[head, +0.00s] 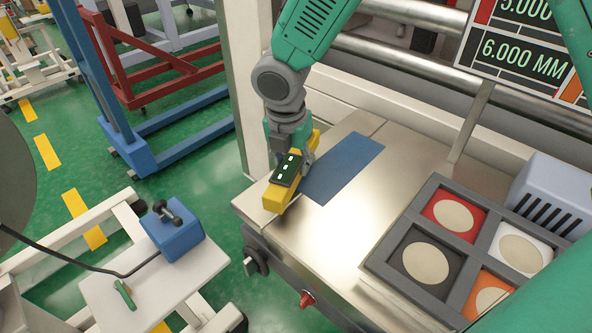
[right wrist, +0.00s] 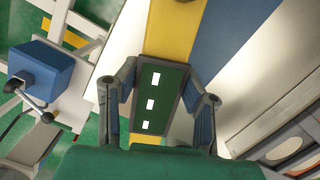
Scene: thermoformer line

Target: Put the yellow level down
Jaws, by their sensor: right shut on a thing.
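The yellow level (head: 276,198) is a yellow bar with a dark green panel bearing white marks. In the head view it is at the left end of the steel table, beside a blue rectangle (head: 343,168). My right gripper (head: 290,155) comes down from above and is shut on the level near its middle. In the right wrist view the fingers (right wrist: 160,76) sit on both sides of the dark panel, and the yellow bar (right wrist: 168,28) runs on beyond them. I cannot tell whether the level touches the table. My left gripper is not in view.
The steel table (head: 335,225) is bare in front of the blue rectangle. A grey tray (head: 455,208) with coloured compartments and round discs lies to the right, near a pale slotted box (head: 555,195). A red knob (head: 307,299) is on the front. A cart with a blue block (head: 172,232) stands left.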

